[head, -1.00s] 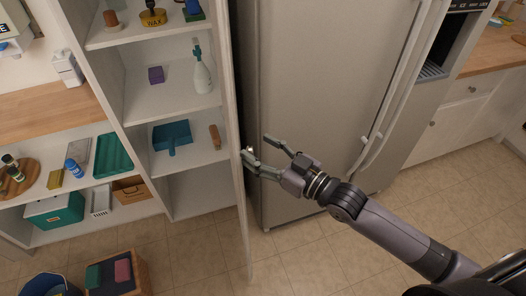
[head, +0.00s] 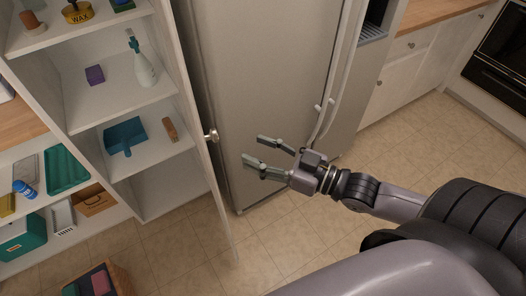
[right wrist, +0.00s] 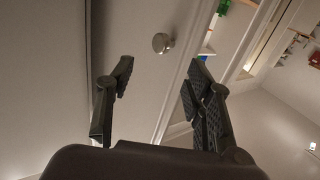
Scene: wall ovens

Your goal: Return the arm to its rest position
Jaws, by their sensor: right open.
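My right gripper (head: 268,157) is open and empty in front of the grey fridge. Its two fingers stand apart with nothing between them, and they point left toward the open cabinet door (head: 222,190). The round door knob (head: 211,135) is a short way beyond the fingertips, apart from them. In the right wrist view the open fingers (right wrist: 155,90) frame the lower part, and the knob (right wrist: 162,43) shows ahead of them. My right arm comes in from the right. My left gripper is not in view.
The fridge (head: 262,80) is close behind the right gripper, with its handles (head: 335,80) to the right. The open cabinet's shelves hold a spray bottle (head: 142,65), a teal dustpan (head: 126,135) and a brush (head: 170,130). A wooden crate (head: 118,280) stands on the floor. Tiled floor (head: 280,240) is clear.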

